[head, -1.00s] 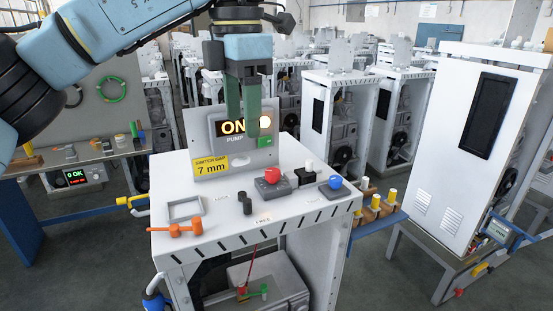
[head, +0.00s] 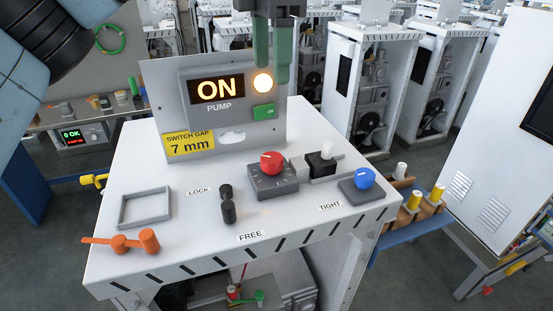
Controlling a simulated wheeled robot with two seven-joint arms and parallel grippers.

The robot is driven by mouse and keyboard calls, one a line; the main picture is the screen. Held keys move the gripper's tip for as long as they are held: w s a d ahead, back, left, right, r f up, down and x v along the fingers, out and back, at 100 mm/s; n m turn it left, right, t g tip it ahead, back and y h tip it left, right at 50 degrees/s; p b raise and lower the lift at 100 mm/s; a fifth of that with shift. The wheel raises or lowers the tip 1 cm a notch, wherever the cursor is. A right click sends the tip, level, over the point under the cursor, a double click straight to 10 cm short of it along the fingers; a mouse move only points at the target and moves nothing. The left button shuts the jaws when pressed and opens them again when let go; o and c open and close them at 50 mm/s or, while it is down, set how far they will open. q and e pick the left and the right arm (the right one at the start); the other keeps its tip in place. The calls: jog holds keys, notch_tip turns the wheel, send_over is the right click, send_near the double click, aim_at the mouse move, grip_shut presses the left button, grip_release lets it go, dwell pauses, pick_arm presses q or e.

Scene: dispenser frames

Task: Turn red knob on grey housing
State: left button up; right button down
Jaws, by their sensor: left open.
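The red knob (head: 271,162) sits on top of a dark grey housing (head: 273,183) on the white cabinet top, right of the middle. My left gripper (head: 272,72) hangs at the top of the head view with two green fingers pointing down. It is open and empty, with a gap between the fingers. In the picture it is above the red knob, in front of the upper right of the pump panel (head: 170,88), and apart from the knob. The panel reads "ON" beside a lit round lamp. My right gripper is not in view.
A blue knob (head: 364,178) on a grey base and a white-topped switch (head: 326,150) stand to the right. Black cylinders (head: 228,210), an empty grey frame (head: 146,207) and an orange handle (head: 125,242) lie left. White top between them is clear.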

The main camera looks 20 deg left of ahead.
aim_at(273, 157)
pick_arm(q)
jog(key=f+b, duration=0.1)
jog(key=f, duration=0.7)
jog(key=f+b, duration=0.1)
jog(key=f, duration=0.8)
jog(key=shift+w+f+b, duration=0.2)
jog(key=shift+f+b, duration=0.05)
jog(key=shift+b, duration=0.15)
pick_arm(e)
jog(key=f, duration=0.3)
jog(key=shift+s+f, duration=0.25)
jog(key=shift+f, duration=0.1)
pick_arm(q)
jog(key=c, duration=1)
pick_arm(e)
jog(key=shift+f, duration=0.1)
